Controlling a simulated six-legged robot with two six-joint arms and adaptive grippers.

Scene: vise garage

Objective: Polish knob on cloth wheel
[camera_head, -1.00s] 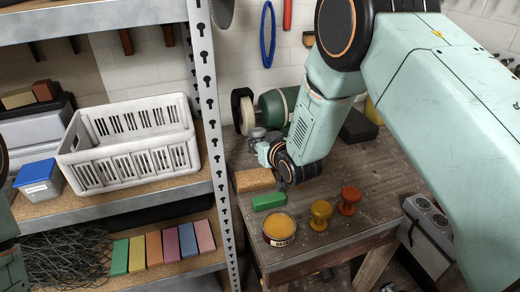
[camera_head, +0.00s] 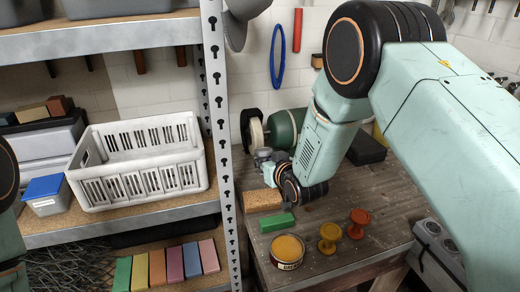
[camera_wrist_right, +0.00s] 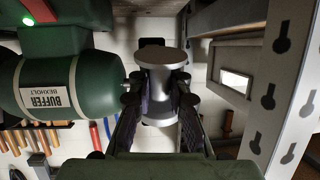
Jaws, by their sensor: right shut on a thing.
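A grey metal knob (camera_wrist_right: 160,78) with a flared round end is gripped between the fingers of my right gripper (camera_wrist_right: 160,105). In the head view the right gripper (camera_head: 266,162) is small and hangs low over the back left of the workbench, just in front of the buffer. The green buffer (camera_head: 290,128) carries a pale cloth wheel (camera_head: 256,133) on its left end. The buffer body (camera_wrist_right: 65,85) also fills the left of the wrist view, with a green light lit. I cannot tell whether the knob touches the wheel. My left gripper is out of view.
A metal shelf post (camera_head: 221,130) stands close left of the gripper. On the bench (camera_head: 375,190) are a cork-coloured block (camera_head: 264,199), a green bar (camera_head: 277,222), an orange-filled tin (camera_head: 287,250), and yellow (camera_head: 329,237) and red (camera_head: 359,222) knobs. A white crate (camera_head: 138,165) sits on the shelf.

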